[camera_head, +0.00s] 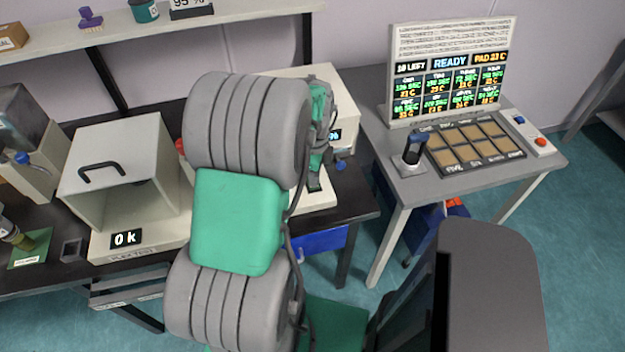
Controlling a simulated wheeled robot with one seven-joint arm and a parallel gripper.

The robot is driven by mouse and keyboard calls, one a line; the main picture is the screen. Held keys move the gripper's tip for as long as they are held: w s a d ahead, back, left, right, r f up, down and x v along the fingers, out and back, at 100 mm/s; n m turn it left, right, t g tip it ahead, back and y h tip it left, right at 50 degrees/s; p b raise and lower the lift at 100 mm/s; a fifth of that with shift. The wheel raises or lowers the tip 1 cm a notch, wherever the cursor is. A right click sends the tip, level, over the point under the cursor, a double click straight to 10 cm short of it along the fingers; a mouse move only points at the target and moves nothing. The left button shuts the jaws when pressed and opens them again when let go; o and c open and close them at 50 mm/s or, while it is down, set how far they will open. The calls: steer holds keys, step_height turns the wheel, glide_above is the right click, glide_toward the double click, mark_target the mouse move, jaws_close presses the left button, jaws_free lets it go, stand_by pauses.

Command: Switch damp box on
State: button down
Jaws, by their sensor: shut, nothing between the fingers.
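A cream box (345,105) with a small lit display ending in a percent sign (335,134) stands on the dark bench behind my arm. It may be the damp box; no name on it can be read. My arm hides most of its front. A small blue knob (341,165) shows at its lower right; I cannot tell whether it is the switch. My gripper (314,184) points down in front of this box, partly hidden by my arm. Its fingers look shut and empty. I cannot tell whether it touches anything.
A cream box with a black handle (118,175) and a "0 k" display stands left. A grey table (410,190) at right holds a READY screen (449,62), a pad grid, a dark cylinder and a red-and-blue button box (530,133). A shelf (150,38) runs above the bench.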

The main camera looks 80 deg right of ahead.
steer(key=shift+r+p, duration=2.55)
steer(key=shift+r, duration=0.9)
